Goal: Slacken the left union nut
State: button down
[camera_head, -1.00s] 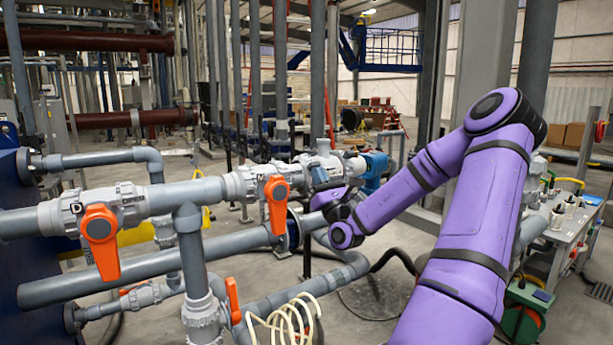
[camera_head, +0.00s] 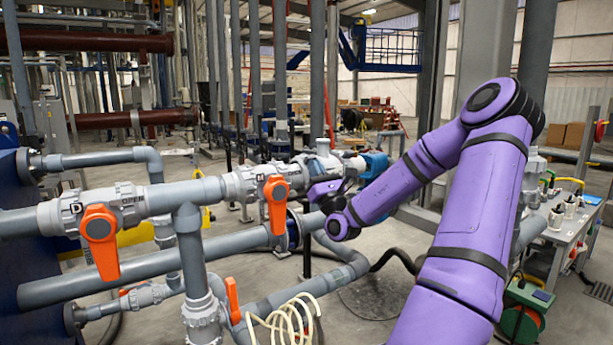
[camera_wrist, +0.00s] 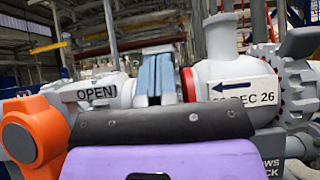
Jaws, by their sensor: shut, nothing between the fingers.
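The grey valve body (camera_wrist: 232,78) carries an arrow and date label and stands behind my gripper in the wrist view. A ribbed grey union nut (camera_wrist: 290,88) is on its right side. A red ring (camera_wrist: 188,84) shows at its left side, just right of my fingers. The left union nut is mostly hidden behind my gripper; a pale grey part (camera_wrist: 122,90) shows left of the fingers. My gripper (camera_wrist: 157,76) is shut and empty, its blue-grey fingertips upright in front of the pipe line. I cannot tell whether they touch it. In the head view my gripper (camera_head: 322,190) is by the valve (camera_head: 318,163).
Ball valves with orange handles (camera_head: 276,203) (camera_head: 101,243) sit along the line to the left; one handle (camera_wrist: 32,138) is close left of my gripper. A blue fitting (camera_head: 374,165) is to the right. Lower pipes (camera_head: 240,241) and a cream coiled hose (camera_head: 284,322) lie below.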

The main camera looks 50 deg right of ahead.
jog(key=w+f+v, duration=0.1)
jog(key=v, duration=0.6)
jog(key=shift+s+f, duration=0.2)
jog(key=shift+s, duration=0.05)
jog(key=shift+s, duration=0.1)
dwell(0.4)
